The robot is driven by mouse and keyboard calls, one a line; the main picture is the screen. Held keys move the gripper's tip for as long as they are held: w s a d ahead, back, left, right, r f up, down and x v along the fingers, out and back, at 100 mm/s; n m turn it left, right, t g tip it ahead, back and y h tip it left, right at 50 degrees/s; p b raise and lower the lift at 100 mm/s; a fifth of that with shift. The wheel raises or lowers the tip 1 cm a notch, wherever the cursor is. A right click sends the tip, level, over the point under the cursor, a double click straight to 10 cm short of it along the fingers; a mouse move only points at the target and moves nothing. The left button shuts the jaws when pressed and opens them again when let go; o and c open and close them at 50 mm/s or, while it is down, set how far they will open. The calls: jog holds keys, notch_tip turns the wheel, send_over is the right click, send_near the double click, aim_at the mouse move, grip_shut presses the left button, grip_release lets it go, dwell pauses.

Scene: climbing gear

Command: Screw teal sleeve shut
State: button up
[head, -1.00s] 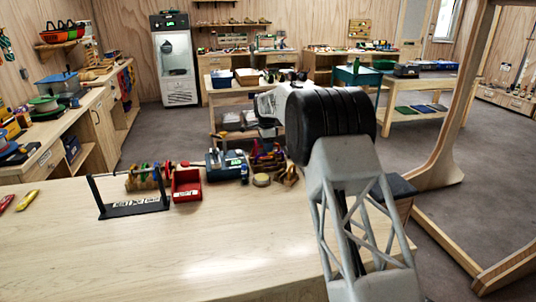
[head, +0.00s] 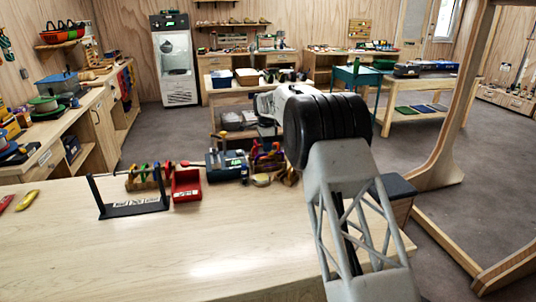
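I cannot pick out a teal sleeve at this size. My arm rises at the right and bends at a black joint. Its white far part reaches left and away beyond the table's far side. My gripper (head: 268,130) seems to be at that far end, small and partly hidden by the arm, so its fingers cannot be made out.
A red bin (head: 186,184), a dark blue-grey box (head: 226,166) and a roll of tape (head: 261,180) stand along the table's back edge. A yellow item (head: 27,200) and a red one (head: 6,202) lie at far left. The table's (head: 230,245) middle is clear. A wooden post (head: 455,110) stands at right.

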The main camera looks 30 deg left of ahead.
jog(key=shift+r, duration=1.4)
jog(key=shift+s+d, duration=0.1)
jog(key=shift+s+d, duration=0.7)
jog(key=shift+f, duration=0.15)
dwell(0.3)
jog(key=shift+w+a+f, duration=0.15)
jog(key=shift+a+f, duration=0.05)
jog(key=shift+f, duration=0.45)
jog(key=shift+w+a+f, duration=0.1)
jog(key=shift+a+f, duration=0.05)
jog(key=shift+f, duration=0.45)
jog(key=shift+w+a, duration=0.4)
jog(key=shift+w+a, duration=0.1)
dwell(0.4)
